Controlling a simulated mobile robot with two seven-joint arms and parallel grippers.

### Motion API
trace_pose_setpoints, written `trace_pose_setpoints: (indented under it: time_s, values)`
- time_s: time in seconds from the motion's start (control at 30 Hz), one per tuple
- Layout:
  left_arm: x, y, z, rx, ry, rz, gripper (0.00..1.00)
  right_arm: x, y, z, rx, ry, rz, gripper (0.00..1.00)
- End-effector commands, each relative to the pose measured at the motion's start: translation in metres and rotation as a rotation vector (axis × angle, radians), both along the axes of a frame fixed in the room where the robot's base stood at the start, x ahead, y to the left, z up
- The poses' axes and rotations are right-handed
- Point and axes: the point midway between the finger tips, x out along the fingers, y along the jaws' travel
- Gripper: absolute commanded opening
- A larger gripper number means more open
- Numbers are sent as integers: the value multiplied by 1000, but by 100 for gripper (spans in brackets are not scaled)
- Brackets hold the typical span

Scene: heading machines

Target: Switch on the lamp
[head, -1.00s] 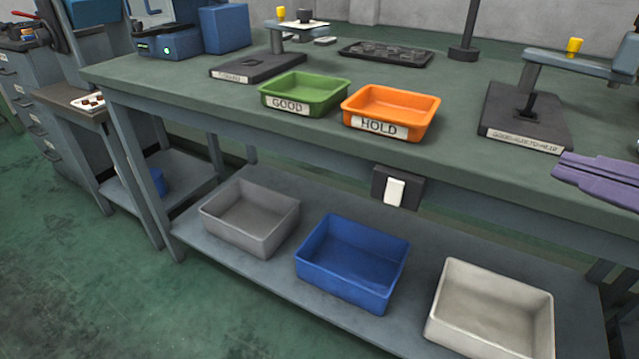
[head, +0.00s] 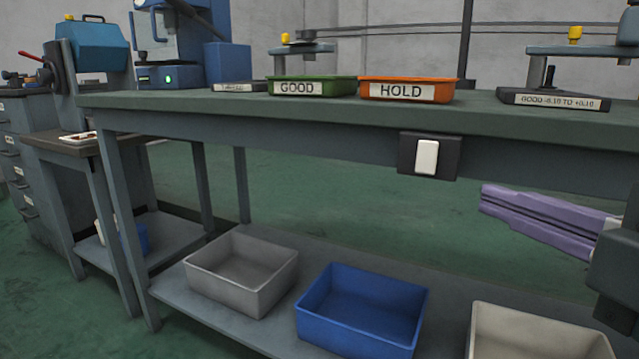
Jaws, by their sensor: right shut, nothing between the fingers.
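A white rocker switch (head: 427,157) sits in a dark box (head: 407,153) on the front edge of the workbench, below the orange tray. A dark upright pole (head: 467,45) rises behind the bench top; its upper end is out of view, and I cannot tell whether it carries the lamp. My right gripper (head: 486,200) has purple fingers, shut and empty. It points left, in front of the bench, lower than the switch and to its right, apart from it. My left gripper is not in view.
An orange HOLD tray (head: 408,90) and green GOOD tray (head: 312,87) stand on the bench (head: 270,118). Grey (head: 240,272), blue (head: 360,310) and pale (head: 540,335) bins stand on the lower shelf. The space before the switch is clear.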

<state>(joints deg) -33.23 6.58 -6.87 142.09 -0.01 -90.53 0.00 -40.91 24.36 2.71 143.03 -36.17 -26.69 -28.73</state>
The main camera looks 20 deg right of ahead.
Motion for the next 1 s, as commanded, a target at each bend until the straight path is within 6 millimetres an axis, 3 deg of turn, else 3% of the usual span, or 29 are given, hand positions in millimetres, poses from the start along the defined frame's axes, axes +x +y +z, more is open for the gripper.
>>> trace_pose_setpoints:
  time_s: [0.37, 0.7, 1.0]
  values:
    - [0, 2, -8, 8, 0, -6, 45, 9, 0, -2, 1, -4, 1, 0]
    - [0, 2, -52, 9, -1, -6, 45, 50, -3, -10, -2, -7, 2, 0]
    - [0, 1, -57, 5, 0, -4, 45, 96, -8, -9, 1, -3, -2, 0]
